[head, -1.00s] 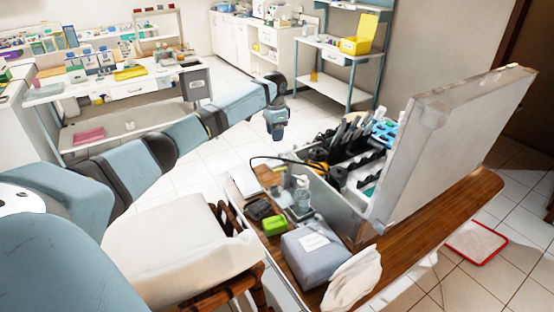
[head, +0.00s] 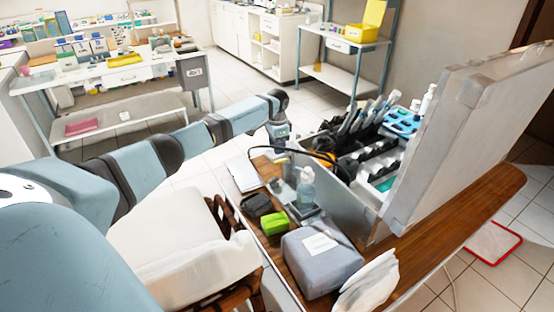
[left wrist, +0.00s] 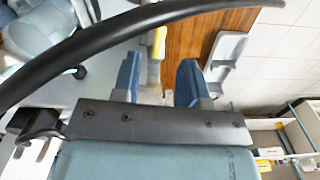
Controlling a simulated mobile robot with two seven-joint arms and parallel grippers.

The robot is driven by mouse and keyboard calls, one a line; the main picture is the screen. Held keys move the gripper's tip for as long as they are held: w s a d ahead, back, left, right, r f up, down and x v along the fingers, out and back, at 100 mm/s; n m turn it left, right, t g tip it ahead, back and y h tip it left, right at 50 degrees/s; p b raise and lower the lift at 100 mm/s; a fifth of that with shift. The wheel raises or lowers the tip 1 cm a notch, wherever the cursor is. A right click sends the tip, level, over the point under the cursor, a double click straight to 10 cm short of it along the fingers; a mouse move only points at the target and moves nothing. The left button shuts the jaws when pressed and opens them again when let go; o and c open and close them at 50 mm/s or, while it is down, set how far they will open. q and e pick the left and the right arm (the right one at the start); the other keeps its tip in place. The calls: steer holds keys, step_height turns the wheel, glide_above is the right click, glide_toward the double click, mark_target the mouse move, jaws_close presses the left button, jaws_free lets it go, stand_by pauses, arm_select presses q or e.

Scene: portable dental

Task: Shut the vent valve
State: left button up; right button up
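A portable dental unit stands open on the wooden table, with its grey case wall (head: 345,208) towards me and its lid (head: 470,140) upright on the right. Black handpieces, cables and bottles fill it. I cannot pick out the vent valve in either view. My left gripper (head: 280,147) is at the table's far left end, beside the unit, pointing down. In the left wrist view its two blue fingers (left wrist: 158,80) stand apart with nothing clearly held. A black hose (left wrist: 120,37) crosses close to that camera, above the fingers in the picture. My right gripper is not in view.
On the wooden table (head: 440,232) are a clear pump bottle (head: 306,187), a green box (head: 274,223), a grey pouch (head: 320,268) and a white cloth (head: 368,285). A cushioned chair (head: 165,240) stands to the left. A black cable (head: 300,152) arches beside my gripper.

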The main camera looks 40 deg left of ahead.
mark_target(277, 161)
arm_select(q)
step_height(277, 161, down, 6)
steer(key=shift+r, duration=0.1)
jaws_close()
